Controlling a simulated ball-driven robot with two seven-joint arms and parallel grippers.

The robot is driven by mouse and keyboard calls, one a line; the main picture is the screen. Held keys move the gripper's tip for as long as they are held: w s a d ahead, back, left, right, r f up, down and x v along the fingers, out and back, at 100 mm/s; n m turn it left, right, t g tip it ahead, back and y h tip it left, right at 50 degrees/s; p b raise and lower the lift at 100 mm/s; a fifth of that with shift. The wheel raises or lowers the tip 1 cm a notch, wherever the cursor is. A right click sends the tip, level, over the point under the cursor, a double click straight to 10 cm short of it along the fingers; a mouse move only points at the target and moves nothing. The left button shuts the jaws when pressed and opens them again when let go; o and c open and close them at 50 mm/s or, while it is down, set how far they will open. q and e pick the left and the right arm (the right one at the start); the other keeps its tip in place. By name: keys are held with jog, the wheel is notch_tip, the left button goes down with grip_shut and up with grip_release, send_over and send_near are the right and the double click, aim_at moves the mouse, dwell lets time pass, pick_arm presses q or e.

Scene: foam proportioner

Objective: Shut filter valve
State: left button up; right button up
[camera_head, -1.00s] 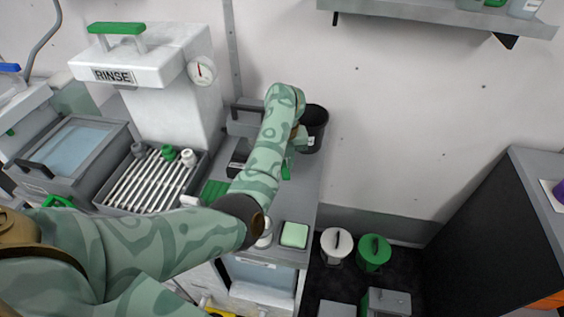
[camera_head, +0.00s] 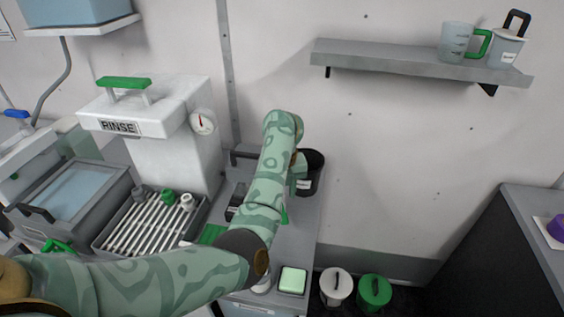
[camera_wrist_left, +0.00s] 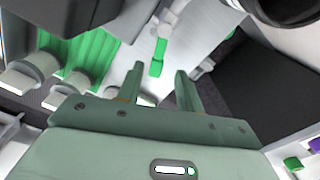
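A small bright green lever (camera_wrist_left: 158,55) on a white fitting shows in the left wrist view and looks like the filter valve's handle. It lies just beyond the gap between my left fingertips, apart from them. My left gripper (camera_wrist_left: 158,76) is open and empty, with its two fingers spread. In the head view, a bit of bright green (camera_head: 284,215) shows beside my left forearm, probably the same handle. My forearm hides most of the valve and the left gripper there. My right gripper is not in view.
A rinse unit (camera_head: 160,130) and a slatted rack (camera_head: 150,225) stand to the left. A wall shelf (camera_head: 410,60) is above right.

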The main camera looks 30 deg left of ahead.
pick_arm(q)
notch_tip(320, 180, up, 10)
jog(key=p, duration=0.4)
jog(key=shift+r, duration=0.15)
